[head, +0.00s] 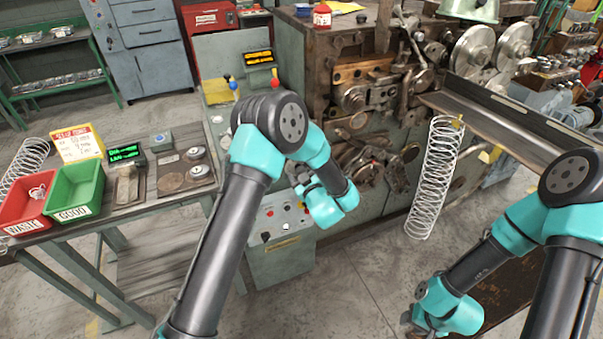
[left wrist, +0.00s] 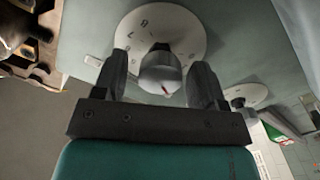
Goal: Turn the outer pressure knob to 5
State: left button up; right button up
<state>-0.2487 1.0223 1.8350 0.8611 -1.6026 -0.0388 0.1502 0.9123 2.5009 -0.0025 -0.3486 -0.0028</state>
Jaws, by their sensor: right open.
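A grey knob (left wrist: 160,72) with a small red mark sits on a round white dial plate (left wrist: 182,28) in the left wrist view. My left gripper (left wrist: 160,88) is open, with one finger on each side of this knob. A gap shows at the left finger; contact at the right finger is unclear. A second knob (left wrist: 238,102) on its own plate is to the right. The frames do not show clearly which is the outer pressure knob. In the head view my left arm hides the knobs. My right gripper (head: 408,324) is low at the right, open.
The coiler machine (head: 375,110) stands behind my left arm, with a button box (head: 280,238) below. A long spring (head: 435,175) hangs from the chute (head: 510,120). The bench at left holds a red bin (head: 28,205), a green bin (head: 75,190) and gauges.

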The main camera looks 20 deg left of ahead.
pick_arm(q)
jog(key=c, duration=0.9)
jog(key=shift+m, duration=0.3)
jog(key=m, duration=0.8)
jog(key=shift+d+m, duration=0.1)
jog(key=shift+m, duration=0.2)
jog(key=m, duration=0.4)
jog(key=shift+f+m, duration=0.1)
jog(key=shift+m, duration=2.2)
